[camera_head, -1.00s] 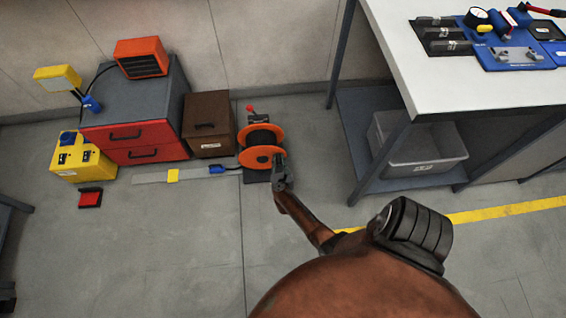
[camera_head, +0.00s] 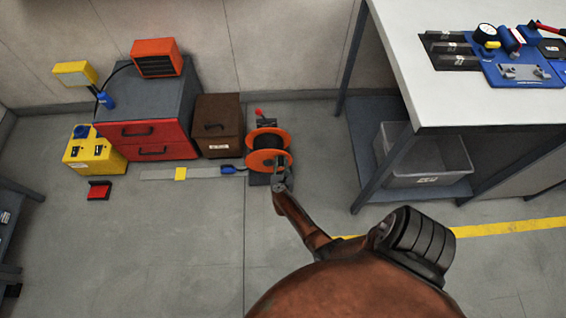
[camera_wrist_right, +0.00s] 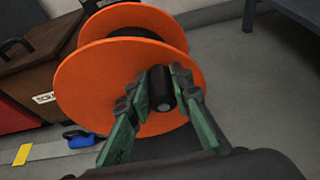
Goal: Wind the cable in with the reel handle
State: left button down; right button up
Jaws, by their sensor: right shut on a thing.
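The cable reel (camera_head: 268,150) has two orange discs and stands on the floor beside a brown box. In the right wrist view the orange near disc (camera_wrist_right: 95,85) fills the middle. The reel handle is a black cylindrical grip (camera_wrist_right: 161,90) standing out from this disc. My right gripper (camera_head: 281,172) is at the near, lower side of the reel. In the wrist view its green fingers (camera_wrist_right: 162,100) are closed around the handle. The blue cable end (camera_head: 232,169) lies on a grey strip with a yellow mark (camera_head: 181,174), left of the reel. My left gripper is not in view.
A brown box (camera_head: 218,126) and a red-drawer cabinet (camera_head: 155,138) stand left of the reel. A yellow unit (camera_head: 93,152) is further left. A workbench (camera_head: 460,95) with a grey bin (camera_head: 425,178) below stands right. Floor in front is open.

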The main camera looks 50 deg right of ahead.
jog(key=shift+w+a, duration=0.15)
jog(key=shift+w+a+r, duration=0.2)
jog(key=shift+w+a, duration=0.35)
jog(key=shift+a, duration=0.15)
jog(key=shift+w+a+r, duration=0.15)
jog(key=shift+w+a, duration=0.4)
jog(key=shift+a, duration=0.1)
jog(key=shift+s, duration=0.1)
jog(key=shift+f, duration=0.1)
jog(key=shift+w+a+r, duration=0.15)
jog(key=shift+w+a, duration=0.3)
jog(key=shift+w, duration=0.1)
jog(key=shift+w+a+r, duration=0.15)
jog(key=shift+w+a, duration=0.25)
jog(key=shift+w, duration=0.1)
jog(key=o, duration=0.9)
jog(key=shift+w+r, duration=0.1)
jog(key=shift+w, duration=0.05)
jog(key=shift+o, duration=0.6)
jog(key=shift+d, duration=0.15)
